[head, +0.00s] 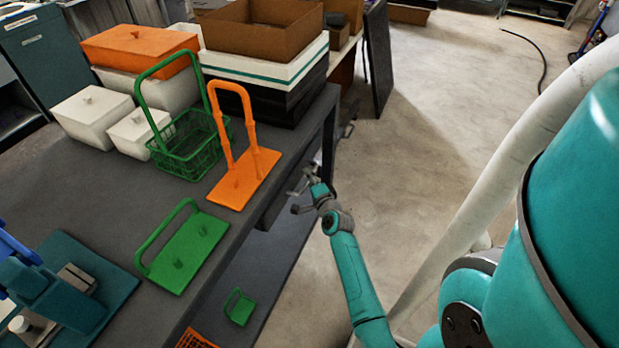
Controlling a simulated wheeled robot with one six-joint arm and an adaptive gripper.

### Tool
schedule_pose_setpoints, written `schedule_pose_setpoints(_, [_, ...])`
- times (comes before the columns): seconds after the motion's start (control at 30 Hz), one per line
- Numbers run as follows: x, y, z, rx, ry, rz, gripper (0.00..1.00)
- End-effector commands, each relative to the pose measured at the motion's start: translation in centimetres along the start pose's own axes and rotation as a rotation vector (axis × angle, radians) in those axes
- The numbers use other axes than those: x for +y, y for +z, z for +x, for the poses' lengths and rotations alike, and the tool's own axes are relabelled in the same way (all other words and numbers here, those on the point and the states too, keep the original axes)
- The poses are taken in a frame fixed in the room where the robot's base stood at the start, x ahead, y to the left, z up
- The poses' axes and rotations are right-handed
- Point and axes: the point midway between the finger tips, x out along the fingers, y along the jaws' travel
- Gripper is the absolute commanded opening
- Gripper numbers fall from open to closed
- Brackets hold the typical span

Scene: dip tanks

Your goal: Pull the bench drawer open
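The grey bench (85,195) fills the left and middle of the head view. Under its right edge is a dark panel (272,208), which looks like the side or front of the bench drawer. Small pale items show in the gap beside it, below the bench top. I cannot tell how far the drawer stands out, and its handle is not clear. My gripper (302,187) is at this edge, just right of the orange stand, close to the dark panel. Its fingers are small and partly lost against the dark bench, so contact and grip cannot be told.
On the bench stand an orange stand (240,180), a green basket (185,150), a green lid (185,250), white tanks (90,115) and stacked boxes (265,70). A lower shelf (265,285) holds a small green piece (239,307). The floor to the right is mostly free.

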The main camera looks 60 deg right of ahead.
Motion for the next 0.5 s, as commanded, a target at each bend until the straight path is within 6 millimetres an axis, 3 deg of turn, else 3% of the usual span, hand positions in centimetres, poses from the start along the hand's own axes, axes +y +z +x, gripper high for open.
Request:
schedule_pose_setpoints(0.37, [-0.03,0.0,0.5,0.0,0.0,0.0,0.39])
schedule_pose_setpoints(0.5, [-0.02,-0.01,0.49,0.0,0.0,0.0,0.07])
